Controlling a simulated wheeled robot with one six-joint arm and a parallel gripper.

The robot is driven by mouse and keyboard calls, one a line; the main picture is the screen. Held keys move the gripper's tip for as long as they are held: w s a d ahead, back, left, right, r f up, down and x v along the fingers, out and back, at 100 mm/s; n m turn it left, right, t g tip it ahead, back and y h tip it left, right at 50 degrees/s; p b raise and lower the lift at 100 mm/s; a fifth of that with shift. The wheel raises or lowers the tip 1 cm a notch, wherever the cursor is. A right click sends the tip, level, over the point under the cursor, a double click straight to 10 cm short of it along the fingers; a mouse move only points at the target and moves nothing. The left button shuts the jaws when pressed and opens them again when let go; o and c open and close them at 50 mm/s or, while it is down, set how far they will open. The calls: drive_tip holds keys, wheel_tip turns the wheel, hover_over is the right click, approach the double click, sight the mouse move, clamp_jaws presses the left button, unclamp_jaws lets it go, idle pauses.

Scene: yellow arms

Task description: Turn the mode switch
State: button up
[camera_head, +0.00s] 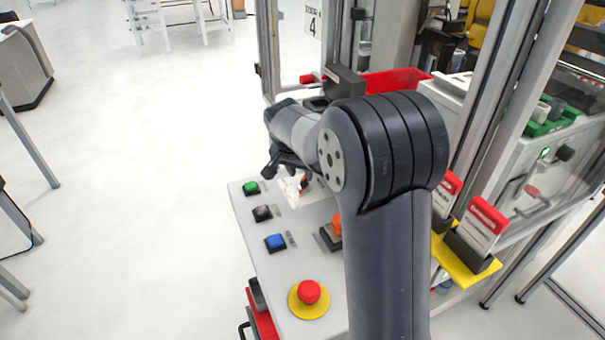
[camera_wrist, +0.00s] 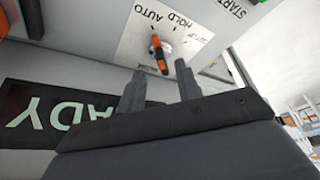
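The mode switch is an orange and black knob (camera_wrist: 158,54) on a white plate (camera_wrist: 186,45) marked AUTO and HOLD; a third label is hard to read. In the head view my gripper (camera_head: 282,165) is over the panel's far end, and the orange knob (camera_head: 304,184) shows partly behind my arm.
The grey panel (camera_head: 300,262) carries green (camera_head: 251,188), black (camera_head: 262,213) and blue (camera_head: 275,242) buttons, an orange button (camera_head: 336,226) and a red emergency stop (camera_head: 309,291). A dark READY display (camera_wrist: 60,113) lies near my gripper. A metal frame (camera_head: 500,110) stands right.

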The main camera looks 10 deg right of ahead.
sight(303, 179)
drive_tip(key=x, duration=0.2)
drive_tip(key=shift+w+d+f, duration=0.15)
drive_tip(key=shift+w+f, duration=0.05)
drive_tip(key=shift+w, duration=0.15)
drive_tip(key=shift+w+d+f+p, duration=0.15)
drive_tip(key=shift+f+p, duration=0.15)
drive_tip(key=shift+f, duration=0.35)
drive_tip(key=shift+c, duration=0.4)
clamp_jaws()
